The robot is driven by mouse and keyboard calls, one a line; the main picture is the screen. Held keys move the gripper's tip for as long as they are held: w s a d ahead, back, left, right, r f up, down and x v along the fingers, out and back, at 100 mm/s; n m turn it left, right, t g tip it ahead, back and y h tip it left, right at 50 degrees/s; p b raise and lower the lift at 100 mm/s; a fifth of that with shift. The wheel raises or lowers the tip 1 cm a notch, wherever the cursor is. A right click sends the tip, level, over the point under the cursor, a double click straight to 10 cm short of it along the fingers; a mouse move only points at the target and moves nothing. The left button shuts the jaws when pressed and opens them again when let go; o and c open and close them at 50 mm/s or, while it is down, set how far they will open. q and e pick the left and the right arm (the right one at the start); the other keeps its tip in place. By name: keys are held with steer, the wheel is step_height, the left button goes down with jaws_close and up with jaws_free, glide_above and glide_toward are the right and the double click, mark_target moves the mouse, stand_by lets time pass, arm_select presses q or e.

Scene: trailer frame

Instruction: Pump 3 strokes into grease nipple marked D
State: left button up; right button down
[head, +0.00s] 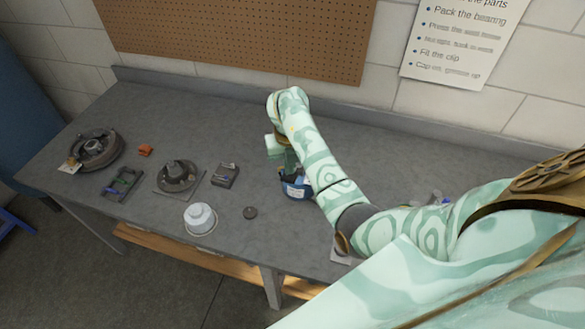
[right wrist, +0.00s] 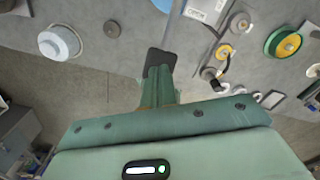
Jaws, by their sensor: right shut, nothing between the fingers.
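My right gripper (head: 288,172) is at the blue tub (head: 296,188) on the bench in the head view, and my arm hides part of the tub. In the right wrist view its fingers (right wrist: 160,62) are together with nothing between them. Small fittings with yellow rings, one here (right wrist: 224,52), lie on the bench to the right of the fingers in that view. White labels (right wrist: 197,14) lie beside them. No letter D can be read, and I cannot tell which part is the marked grease nipple. My left gripper is not in view.
The bench's back left is clear.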

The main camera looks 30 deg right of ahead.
mark_target(288, 177)
steer(key=shift+f, duration=0.3)
steer(key=shift+s+a+f+b, duration=0.15)
steer(key=shift+f+b, duration=0.25)
steer(key=shift+f, duration=0.15)
steer(key=shift+s+a+f+b, duration=0.1)
steer(key=shift+a+f+b, duration=0.05)
steer(key=shift+f+b, duration=0.3)
steer(key=shift+f, duration=0.15)
steer(key=shift+s+a+f+b, duration=0.15)
steer(key=shift+f+b, duration=0.6)
steer(key=shift+f, duration=0.4)
steer(key=shift+f+b, duration=0.95)
steer(key=shift+f, duration=0.25)
